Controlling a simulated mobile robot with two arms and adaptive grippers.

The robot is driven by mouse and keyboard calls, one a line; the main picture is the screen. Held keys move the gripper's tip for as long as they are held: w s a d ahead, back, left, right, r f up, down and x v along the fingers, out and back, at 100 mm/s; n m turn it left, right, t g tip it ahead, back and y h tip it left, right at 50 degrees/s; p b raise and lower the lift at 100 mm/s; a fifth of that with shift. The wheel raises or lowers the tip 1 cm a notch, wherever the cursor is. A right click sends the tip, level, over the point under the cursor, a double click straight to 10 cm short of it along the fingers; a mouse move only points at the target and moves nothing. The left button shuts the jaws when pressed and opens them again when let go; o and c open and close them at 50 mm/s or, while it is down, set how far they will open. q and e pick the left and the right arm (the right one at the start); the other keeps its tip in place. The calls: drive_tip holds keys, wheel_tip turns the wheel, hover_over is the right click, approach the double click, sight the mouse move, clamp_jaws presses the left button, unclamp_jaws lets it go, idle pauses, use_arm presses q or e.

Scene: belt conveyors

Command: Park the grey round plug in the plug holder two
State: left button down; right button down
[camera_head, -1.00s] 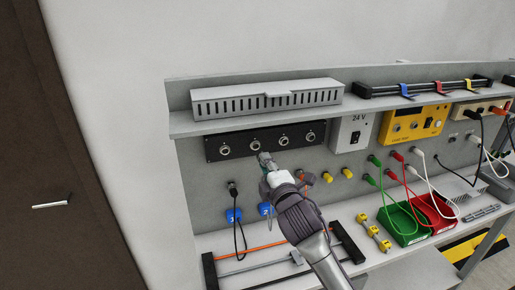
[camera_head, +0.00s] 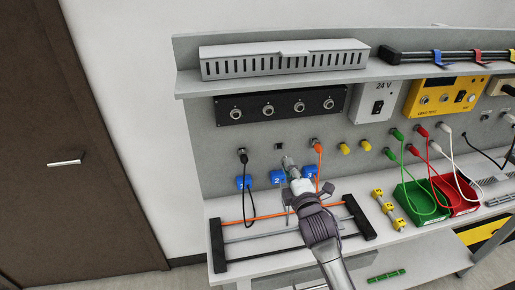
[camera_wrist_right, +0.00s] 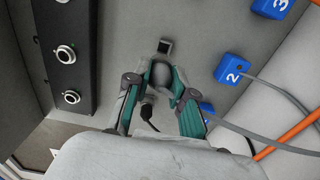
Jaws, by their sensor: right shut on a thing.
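My right gripper (camera_head: 288,163) is shut on the grey round plug (camera_wrist_right: 160,73), in front of the grey back panel. In the right wrist view the plug sits between the fingertips (camera_wrist_right: 160,92). Plug holder two (camera_head: 279,147) is a small dark square fitting above the blue tag marked 2 (camera_head: 277,177). The holder also shows in the right wrist view (camera_wrist_right: 165,46), just beyond the plug's end. The plug looks close to the holder; I cannot tell whether they touch. My left gripper is not in view.
A black plug (camera_head: 242,154) sits left of holder two, and an orange plug (camera_head: 317,146) sits to its right, both with hanging cables. A black panel with several round sockets (camera_head: 251,109) is above. A black-ended rack (camera_head: 217,246) lies below on the bench.

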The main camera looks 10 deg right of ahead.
drive_tip(key=shift+s+d+f, duration=0.1)
drive_tip(key=shift+d+f, duration=0.1)
drive_tip(key=shift+f, duration=0.15)
drive_tip(key=shift+w+a+b, duration=0.2)
drive_tip(key=shift+w+b, duration=0.4)
drive_tip(key=shift+w, duration=0.1)
drive_tip(key=shift+w+f+b, duration=0.1)
drive_tip(key=shift+w+b, duration=0.35)
drive_tip(key=shift+w, duration=0.45)
drive_tip(key=shift+w+b, duration=0.5)
drive_tip(key=shift+w, duration=0.45)
drive_tip(key=shift+w+r, duration=0.2)
drive_tip(key=shift+w, duration=0.05)
drive_tip(key=shift+w, duration=0.5)
idle(0.3)
